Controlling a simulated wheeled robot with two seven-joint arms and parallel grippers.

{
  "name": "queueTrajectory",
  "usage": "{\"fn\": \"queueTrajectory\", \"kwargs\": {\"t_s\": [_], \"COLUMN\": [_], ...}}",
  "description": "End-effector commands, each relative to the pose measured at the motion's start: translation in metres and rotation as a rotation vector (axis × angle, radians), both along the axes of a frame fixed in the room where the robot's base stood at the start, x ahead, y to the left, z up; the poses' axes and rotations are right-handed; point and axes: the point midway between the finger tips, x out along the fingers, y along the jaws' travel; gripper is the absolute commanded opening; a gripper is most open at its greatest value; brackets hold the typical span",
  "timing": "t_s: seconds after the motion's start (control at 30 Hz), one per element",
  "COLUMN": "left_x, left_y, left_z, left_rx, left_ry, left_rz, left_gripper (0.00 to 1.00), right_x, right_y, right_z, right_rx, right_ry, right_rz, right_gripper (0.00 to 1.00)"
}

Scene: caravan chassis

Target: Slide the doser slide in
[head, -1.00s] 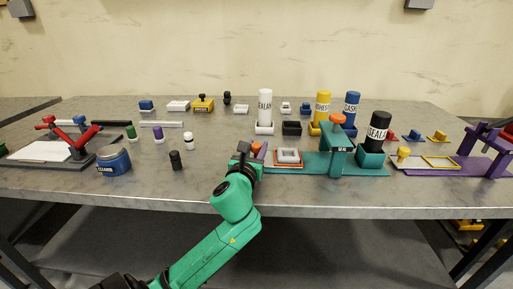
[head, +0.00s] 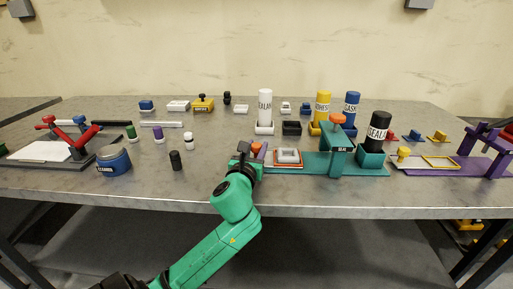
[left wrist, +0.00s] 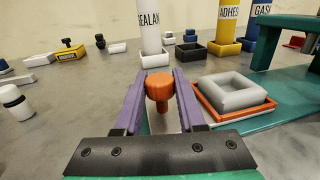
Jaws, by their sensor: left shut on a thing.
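The doser has a teal base (head: 315,168) and a teal bridge (head: 341,157) with an orange knob (head: 337,119) on top. The doser slide has an orange frame (left wrist: 211,112) holding a pale grey ring (left wrist: 234,94). This frame and ring (head: 289,156) stand left of the bridge, outside it, in the head view. My left gripper (left wrist: 158,95) has purple fingers, shut on the slide's orange handle knob (left wrist: 158,80). In the head view this gripper (head: 257,152) is left of the frame and partly hides the knob. My right gripper is not in view.
White, yellow and blue bottles stand behind. A purple station (head: 480,162) is at the right. A blue cleaner tub (head: 114,161) and small bottles stand left, with bare table between.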

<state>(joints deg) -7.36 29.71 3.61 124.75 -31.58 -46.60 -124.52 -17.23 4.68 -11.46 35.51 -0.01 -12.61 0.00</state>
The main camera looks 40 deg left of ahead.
Motion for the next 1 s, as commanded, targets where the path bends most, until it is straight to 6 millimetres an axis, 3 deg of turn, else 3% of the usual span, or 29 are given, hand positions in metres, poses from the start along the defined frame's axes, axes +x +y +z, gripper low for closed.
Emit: {"fn": "queueTrajectory", "kwargs": {"t_s": [0.17, 0.4, 0.6, 0.97, 1.0], "left_x": [0.008, 0.047, 0.071, 0.076, 0.076], "left_y": [-0.01, -0.059, -0.092, -0.1, -0.1], "left_z": [0.001, 0.005, 0.001, -0.001, -0.001], "left_rx": [-0.004, -0.005, -0.004, -0.002, -0.002], "left_ry": [0.004, 0.004, 0.002, 0.0, -0.001], "left_rz": [-0.002, -0.002, 0.0, -0.005, -0.005], "left_gripper": [0.0, 0.0, 0.0, 0.0, 0.43], "right_x": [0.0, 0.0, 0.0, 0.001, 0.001], "right_y": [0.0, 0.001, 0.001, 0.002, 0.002], "right_z": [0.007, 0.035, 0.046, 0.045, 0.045], "right_rx": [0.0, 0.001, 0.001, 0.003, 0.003], "right_ry": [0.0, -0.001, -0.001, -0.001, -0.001], "right_rz": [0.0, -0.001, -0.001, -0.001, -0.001], "right_gripper": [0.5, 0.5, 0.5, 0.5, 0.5]}}
